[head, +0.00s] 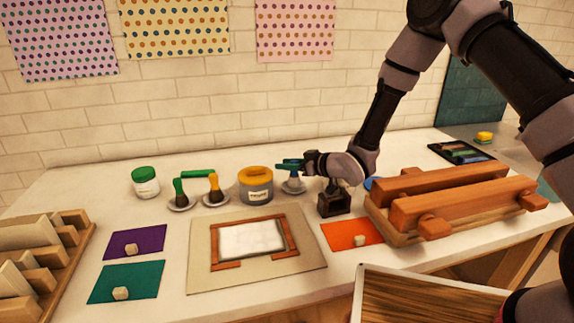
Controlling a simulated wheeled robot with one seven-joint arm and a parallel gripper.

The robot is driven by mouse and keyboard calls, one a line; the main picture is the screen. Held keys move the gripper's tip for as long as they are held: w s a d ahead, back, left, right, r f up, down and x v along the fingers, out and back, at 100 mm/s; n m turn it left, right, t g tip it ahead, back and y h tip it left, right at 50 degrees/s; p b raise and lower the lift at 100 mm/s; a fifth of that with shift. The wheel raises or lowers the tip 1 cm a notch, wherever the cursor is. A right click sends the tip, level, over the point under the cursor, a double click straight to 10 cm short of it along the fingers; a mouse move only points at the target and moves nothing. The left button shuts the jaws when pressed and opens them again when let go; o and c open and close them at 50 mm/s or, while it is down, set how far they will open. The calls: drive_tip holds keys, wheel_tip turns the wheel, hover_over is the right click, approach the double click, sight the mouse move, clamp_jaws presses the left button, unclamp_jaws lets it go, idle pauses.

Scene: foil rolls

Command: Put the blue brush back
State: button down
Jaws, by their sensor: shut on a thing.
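A green-handled brush (179,186) and an orange-handled brush (214,184) stand on similar dishes to the left. My gripper hides part of the blue brush.
A yellow-lidded jar (256,187) stands close left of the held brush. A dark block-like tool (334,201) stands close below my wrist. A wooden press (450,205) is at the right. A framed white sheet (250,239) lies in front.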

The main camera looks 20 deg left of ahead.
drive_tip(key=shift+f, duration=0.6)
idle(0.4)
unclamp_jaws()
idle(0.4)
idle(0.4)
drive_tip(key=shift+r, duration=0.1)
drive_tip(key=shift+r, duration=4.45)
